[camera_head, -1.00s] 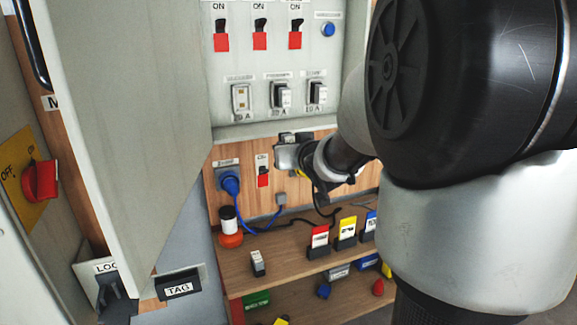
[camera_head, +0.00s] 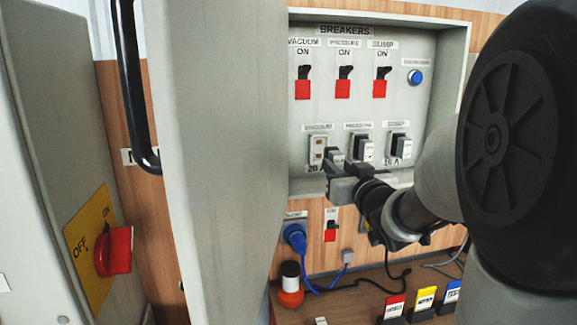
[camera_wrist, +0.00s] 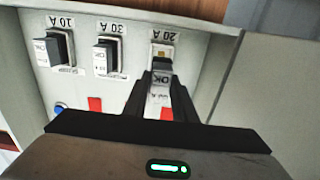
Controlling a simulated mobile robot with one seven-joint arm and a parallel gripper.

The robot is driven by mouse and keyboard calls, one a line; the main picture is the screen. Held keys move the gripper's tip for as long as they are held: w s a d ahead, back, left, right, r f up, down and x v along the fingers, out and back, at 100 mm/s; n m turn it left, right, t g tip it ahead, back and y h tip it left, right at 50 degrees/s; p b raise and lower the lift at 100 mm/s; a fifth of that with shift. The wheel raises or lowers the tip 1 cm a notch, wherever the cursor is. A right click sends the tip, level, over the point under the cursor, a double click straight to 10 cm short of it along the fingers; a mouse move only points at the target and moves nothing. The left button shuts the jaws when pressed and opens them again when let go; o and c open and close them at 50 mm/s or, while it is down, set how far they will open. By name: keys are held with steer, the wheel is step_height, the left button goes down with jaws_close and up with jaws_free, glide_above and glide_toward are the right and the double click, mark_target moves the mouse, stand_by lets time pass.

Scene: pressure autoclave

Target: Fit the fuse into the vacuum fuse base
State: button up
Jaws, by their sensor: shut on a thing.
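The vacuum fuse base (camera_head: 318,146) is the leftmost of three on the grey breaker panel, marked 20 A. Its pale face and metal contacts are uncovered. In the wrist view its upper part (camera_wrist: 162,50) shows just beyond the jaws, and the rest is hidden. My gripper (camera_head: 342,170) is shut on a fuse (camera_wrist: 159,92), a small light block with an OK label. It holds the fuse in front of the panel, just right of and slightly below the vacuum base in the head view. The fuse appears apart from the base, but I cannot tell the gap exactly.
The pressure fuse (camera_head: 363,148) and sump fuse (camera_head: 398,146) sit in their bases to the right. Breakers with red tabs (camera_head: 303,89) are above. The open cabinet door (camera_head: 215,150) stands close on the left. A blue plug (camera_head: 295,236) and cable are below.

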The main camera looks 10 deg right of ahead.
steer(key=shift+w+b, duration=0.65)
steer(key=shift+w, duration=2.25)
steer(key=shift+w+b, duration=0.4)
steer(key=shift+w, duration=0.8)
stand_by(0.3)
steer(key=o, duration=1.2)
steer(key=shift+c, duration=0.2)
steer(key=shift+s, duration=0.1)
